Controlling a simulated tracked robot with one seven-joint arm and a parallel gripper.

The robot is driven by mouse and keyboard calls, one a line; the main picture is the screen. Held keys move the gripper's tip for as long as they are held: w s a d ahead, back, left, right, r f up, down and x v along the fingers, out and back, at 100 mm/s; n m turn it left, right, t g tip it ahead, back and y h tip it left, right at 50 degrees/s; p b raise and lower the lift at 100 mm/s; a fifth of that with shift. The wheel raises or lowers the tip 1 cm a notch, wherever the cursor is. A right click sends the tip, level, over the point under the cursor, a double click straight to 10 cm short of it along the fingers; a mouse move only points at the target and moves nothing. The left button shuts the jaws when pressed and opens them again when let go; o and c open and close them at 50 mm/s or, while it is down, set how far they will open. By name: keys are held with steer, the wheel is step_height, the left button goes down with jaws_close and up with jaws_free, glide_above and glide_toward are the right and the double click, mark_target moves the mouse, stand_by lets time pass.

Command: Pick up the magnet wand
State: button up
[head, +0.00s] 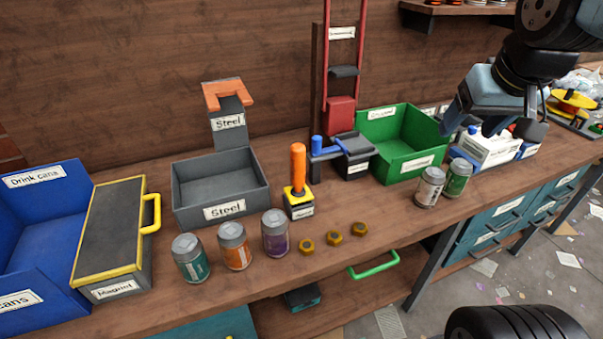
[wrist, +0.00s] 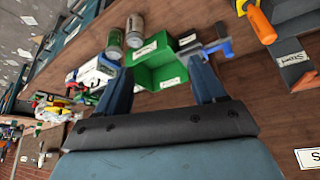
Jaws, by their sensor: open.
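The magnet wand (head: 298,165) has an upright orange handle. It stands in a small yellow and black holder (head: 299,206) near the middle of the bench, right of the grey Steel bin. My gripper (head: 470,125) is at the right of the head view, raised above the bench past the green bin and well apart from the wand. In the wrist view my gripper (wrist: 160,68) has its two blue fingers spread with nothing between them.
A blue clamp-like tool (head: 330,147) and the green bin (head: 420,135) stand between my gripper and the wand. Several cans, including a purple one (head: 275,233), and brass nuts (head: 333,237) line the front. The grey Steel bin (head: 258,200) is left of the wand.

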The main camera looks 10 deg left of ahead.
steer(key=w+a+f+n+g+y, duration=0.1)
steer(key=w+a+n, duration=0.1)
steer(key=w+a, duration=0.3)
steer(key=w+a+f+n, duration=0.1)
steer(key=w+a+f, duration=0.1)
steer(key=a, duration=0.5)
steer(key=n+g+y, duration=0.1)
steer(key=n, duration=0.3)
glide_toward(297, 159)
steer(key=shift+w+r+x, duration=0.1)
steer(key=shift+w+x, duration=0.15)
steer(key=shift+x, duration=1.9)
steer(key=shift+w+r+x, duration=0.1)
steer(key=shift+w+x, duration=0.2)
steer(key=shift+x, duration=1.8)
steer(key=shift+w+r+x, duration=0.1)
steer(key=shift+w+x, duration=0.15)
steer(key=shift+x, duration=1.9)
steer(key=shift+c, duration=0.4)
steer(key=c, duration=1.1)
